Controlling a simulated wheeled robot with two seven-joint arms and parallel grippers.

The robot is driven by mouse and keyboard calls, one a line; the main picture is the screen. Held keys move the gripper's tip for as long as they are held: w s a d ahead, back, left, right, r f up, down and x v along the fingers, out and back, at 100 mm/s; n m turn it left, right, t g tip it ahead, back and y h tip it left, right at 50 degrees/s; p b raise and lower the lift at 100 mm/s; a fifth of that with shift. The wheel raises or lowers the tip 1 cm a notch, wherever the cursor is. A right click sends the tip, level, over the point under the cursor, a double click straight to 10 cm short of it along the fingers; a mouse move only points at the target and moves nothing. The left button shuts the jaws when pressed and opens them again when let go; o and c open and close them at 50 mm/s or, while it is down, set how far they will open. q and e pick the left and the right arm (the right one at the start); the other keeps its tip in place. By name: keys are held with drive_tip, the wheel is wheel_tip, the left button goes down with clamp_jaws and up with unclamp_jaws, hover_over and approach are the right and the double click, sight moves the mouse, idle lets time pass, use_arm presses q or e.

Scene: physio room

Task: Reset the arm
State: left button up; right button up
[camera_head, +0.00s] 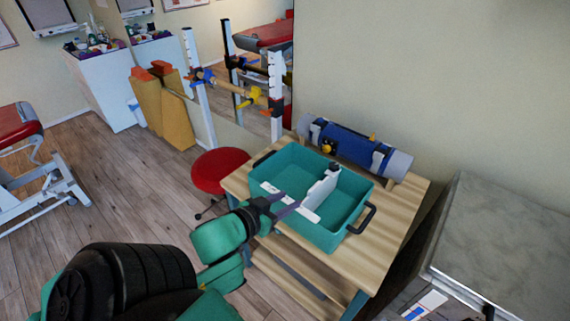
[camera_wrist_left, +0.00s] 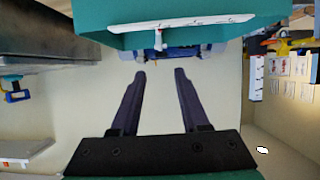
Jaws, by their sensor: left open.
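My left arm comes in from the lower left in the head view. Its gripper (camera_head: 288,202) is at the near-left side of a teal tray (camera_head: 356,182), by the near rim. In the left wrist view the two dark fingers (camera_wrist_left: 160,72) are spread apart with nothing between them. A white tool with two flat arms (camera_head: 322,188) is in the tray or across its near rim; I cannot tell which. It also shows along the tray edge in the left wrist view (camera_wrist_left: 190,23), beyond the fingertips. My right gripper is not in view.
The tray stands on a wooden table (camera_head: 407,208). A blue roll with pale ends (camera_head: 349,143) lies behind it against the wall. A red stool (camera_head: 220,170) is left of the table. A grey-topped cabinet (camera_head: 510,235) is at the right. Open floor lies to the left.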

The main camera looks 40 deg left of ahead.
use_arm(q)
drive_tip(key=shift+w+f, duration=0.1)
idle(0.3)
drive_tip(key=s+a+f+g, duration=0.1)
drive_tip(key=s+f+g, duration=0.15)
drive_tip(key=f, duration=0.85)
drive_tip(key=s+a+f+g+y, duration=0.1)
drive_tip(key=s+a+f+g, duration=0.15)
drive_tip(key=f, duration=0.75)
drive_tip(key=s+f+g, duration=0.1)
drive_tip(key=s+f, duration=0.2)
drive_tip(key=f, duration=0.8)
drive_tip(key=s+d+f+m+g, duration=0.1)
drive_tip(key=s+d+f+g, duration=0.2)
drive_tip(key=s+f, duration=0.5)
drive_tip(key=s+d+f+m+g+h, duration=0.1)
drive_tip(key=s+d+f+g, duration=0.2)
drive_tip(key=s+f, duration=0.6)
drive_tip(key=shift+s+d+f+m+g, duration=0.2)
drive_tip(key=shift+s+f+m+g, duration=0.1)
drive_tip(key=shift+s, duration=0.65)
